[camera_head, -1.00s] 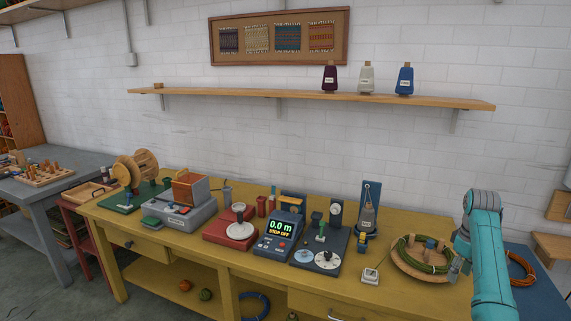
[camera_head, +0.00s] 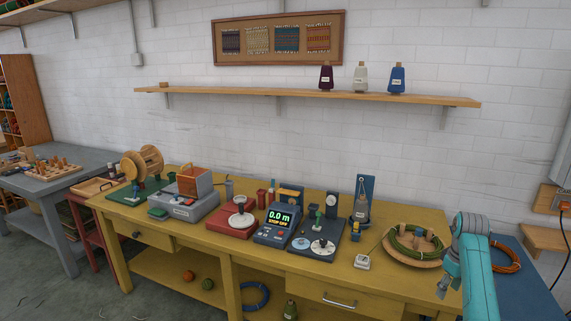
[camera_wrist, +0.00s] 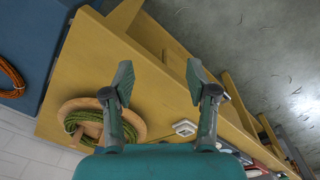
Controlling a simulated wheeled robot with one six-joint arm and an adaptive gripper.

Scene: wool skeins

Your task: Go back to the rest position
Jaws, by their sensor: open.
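My gripper (camera_wrist: 158,85) is open and empty in the wrist view, its two fingers spread apart over the front part of the yellow bench (camera_wrist: 80,65). In the head view my gripper (camera_head: 445,286) hangs at the right end of the yellow bench (camera_head: 180,234), close to its front edge; its fingers are small there. The round wooden holder with a coil of green cord (camera_head: 412,262) stands behind it on the bench. The same holder (camera_wrist: 140,122) shows in the wrist view, partly hidden by the left finger. Nothing is between the fingers.
A blue surface (camera_head: 535,292) with an orange coil (camera_head: 505,262) lies right of the bench. A small white block (camera_head: 362,262), a meter reading 0.0 m (camera_head: 278,224) and other devices stand along the bench. Open floor (camera_head: 60,285) lies in front.

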